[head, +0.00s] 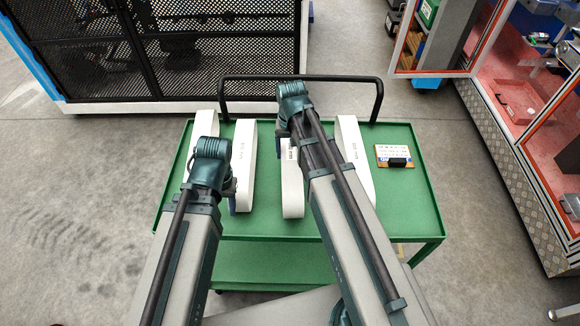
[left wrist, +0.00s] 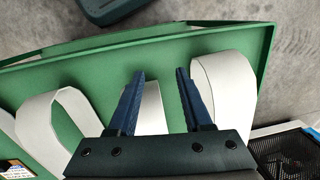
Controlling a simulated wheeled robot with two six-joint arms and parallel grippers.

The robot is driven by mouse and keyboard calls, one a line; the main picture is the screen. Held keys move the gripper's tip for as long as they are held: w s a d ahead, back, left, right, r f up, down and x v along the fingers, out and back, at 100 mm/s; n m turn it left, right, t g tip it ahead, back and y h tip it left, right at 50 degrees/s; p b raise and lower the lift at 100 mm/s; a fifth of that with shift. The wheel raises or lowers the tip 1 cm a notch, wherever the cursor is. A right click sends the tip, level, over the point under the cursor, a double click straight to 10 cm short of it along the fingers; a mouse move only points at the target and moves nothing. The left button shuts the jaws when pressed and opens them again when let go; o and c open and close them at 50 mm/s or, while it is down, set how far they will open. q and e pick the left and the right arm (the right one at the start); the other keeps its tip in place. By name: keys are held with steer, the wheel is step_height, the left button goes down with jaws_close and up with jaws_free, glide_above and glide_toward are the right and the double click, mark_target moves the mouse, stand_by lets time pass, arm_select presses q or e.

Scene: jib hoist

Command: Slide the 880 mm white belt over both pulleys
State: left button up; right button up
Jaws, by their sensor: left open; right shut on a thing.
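Several white belts stand on edge as long loops on a green cart (head: 262,212): a leftmost belt (head: 205,124), a second belt (head: 244,160), a third belt (head: 292,198) and a rightmost belt (head: 350,132). Their printing is too small to read. My left gripper (head: 233,190) is open at the second belt's near end. In the left wrist view its fingers (left wrist: 160,88) stand either side of that belt (left wrist: 152,110), apart from it. My right gripper (head: 285,155) is shut on what looks like the third belt; my arm partly hides the grip. No pulleys are in view.
A small card (head: 391,151) with a dark block lies on the cart's right side. A black handle rail (head: 300,77) runs along the far edge. A black mesh enclosure (head: 80,60) stands behind, and a red-lined cabinet (head: 520,100) stands at right. The floor between is clear.

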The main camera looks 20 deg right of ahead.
steer(key=shift+c, duration=0.7)
step_height(320, 180, up, 8)
steer(key=p, duration=0.8)
